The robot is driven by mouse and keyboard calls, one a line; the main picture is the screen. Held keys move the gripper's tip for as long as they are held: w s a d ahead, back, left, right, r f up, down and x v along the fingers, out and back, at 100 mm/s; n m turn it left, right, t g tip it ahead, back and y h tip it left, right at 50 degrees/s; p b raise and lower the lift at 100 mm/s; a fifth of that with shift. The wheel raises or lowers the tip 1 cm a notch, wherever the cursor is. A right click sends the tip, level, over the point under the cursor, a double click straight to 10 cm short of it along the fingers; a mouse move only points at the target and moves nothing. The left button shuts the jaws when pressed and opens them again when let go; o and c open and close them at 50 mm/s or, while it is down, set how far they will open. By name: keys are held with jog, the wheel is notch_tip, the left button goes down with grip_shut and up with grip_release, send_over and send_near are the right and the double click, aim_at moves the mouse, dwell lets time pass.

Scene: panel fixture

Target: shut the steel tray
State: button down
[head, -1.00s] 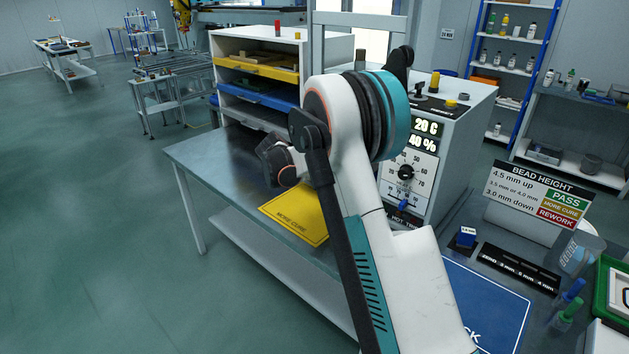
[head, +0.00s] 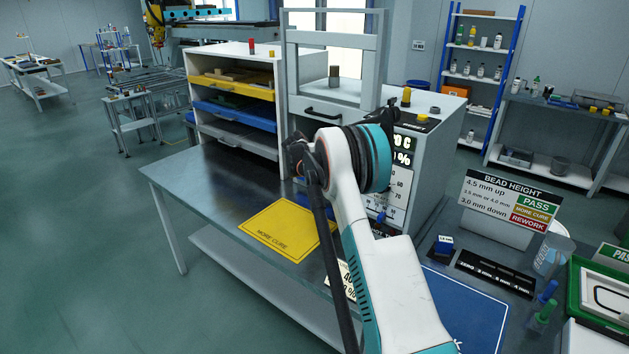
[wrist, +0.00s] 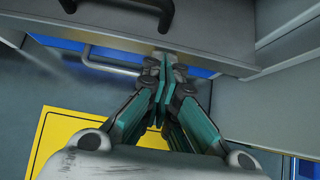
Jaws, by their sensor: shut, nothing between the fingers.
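A grey tray (head: 237,140), which looks like the steel one, sits in the lowest level of the white rack (head: 232,52), under a blue tray (head: 235,115) and a yellow tray (head: 231,90). How far it stands out is hard to tell. My gripper (wrist: 168,62) is shut and empty in the wrist view. Its tips are at the lower edge of a grey panel (wrist: 215,45) with a dark handle; contact cannot be told. A grey bar handle (wrist: 105,66) lies left of the tips. My arm hides the gripper in the head view.
A chamber (head: 435,130) with a raised frame (head: 333,28) stands right of the rack. A yellow mat (head: 285,228) lies on the table, and shows left of my gripper in the wrist view (wrist: 60,130). The table's left part is clear. A bead height sign (head: 515,200) stands at right.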

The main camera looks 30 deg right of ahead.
jog(key=d, duration=0.1)
jog(key=w+d, duration=0.1)
jog(key=d, duration=0.2)
jog(key=shift+w+d, duration=0.35)
jog(key=shift+d, duration=0.1)
jog(key=shift+r, duration=0.1)
